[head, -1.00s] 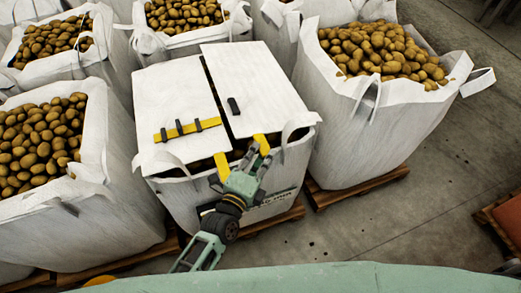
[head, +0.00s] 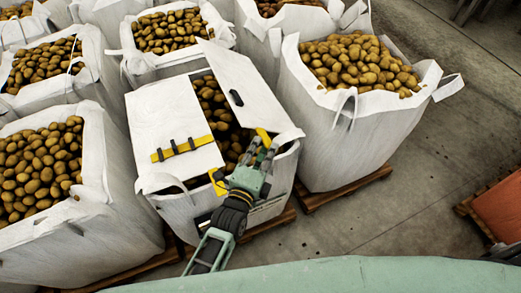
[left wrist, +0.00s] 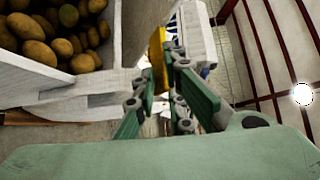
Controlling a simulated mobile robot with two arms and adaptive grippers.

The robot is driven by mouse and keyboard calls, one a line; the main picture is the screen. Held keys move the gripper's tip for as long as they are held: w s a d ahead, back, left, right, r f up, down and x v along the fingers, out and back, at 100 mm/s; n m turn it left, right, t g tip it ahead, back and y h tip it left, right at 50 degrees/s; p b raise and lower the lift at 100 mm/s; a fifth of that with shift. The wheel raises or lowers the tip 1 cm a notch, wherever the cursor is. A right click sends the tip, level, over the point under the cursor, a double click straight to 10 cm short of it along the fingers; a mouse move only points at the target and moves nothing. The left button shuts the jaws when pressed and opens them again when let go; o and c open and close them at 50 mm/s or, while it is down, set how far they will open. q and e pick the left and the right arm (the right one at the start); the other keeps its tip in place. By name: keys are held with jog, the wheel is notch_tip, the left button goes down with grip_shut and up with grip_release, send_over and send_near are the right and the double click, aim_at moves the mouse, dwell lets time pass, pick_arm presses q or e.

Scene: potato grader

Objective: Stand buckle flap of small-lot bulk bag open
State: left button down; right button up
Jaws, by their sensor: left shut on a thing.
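The small-lot bulk bag (head: 180,207) stands in the middle of the head view, with two white flaps on top. The right flap (head: 247,83) carries a black fitting (head: 236,98) and a yellow tab (head: 263,135) at its near end. It is tilted up on its right side, and potatoes show in the gap beside it. The left flap (head: 160,112) lies flat with a yellow strap (head: 182,149) and black loops. My left gripper (head: 260,146) is shut on the yellow tab, which also shows in the left wrist view (left wrist: 157,58). My right gripper is not in view.
Open white bags of potatoes stand close on the left (head: 75,225), behind (head: 175,62) and on the right (head: 340,130). Wooden pallets (head: 345,188) lie under them. An orange crate (head: 500,210) stands at the far right. Bare concrete floor (head: 420,180) lies between.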

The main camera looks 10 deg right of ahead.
pick_arm(q)
jog(key=shift+d+r, duration=0.15)
jog(key=c, duration=2.2)
grip_release()
jog(key=shift+o, duration=0.2)
jog(key=f+v, duration=0.1)
jog(key=v, duration=1.1)
jog(key=shift+r, duration=0.4)
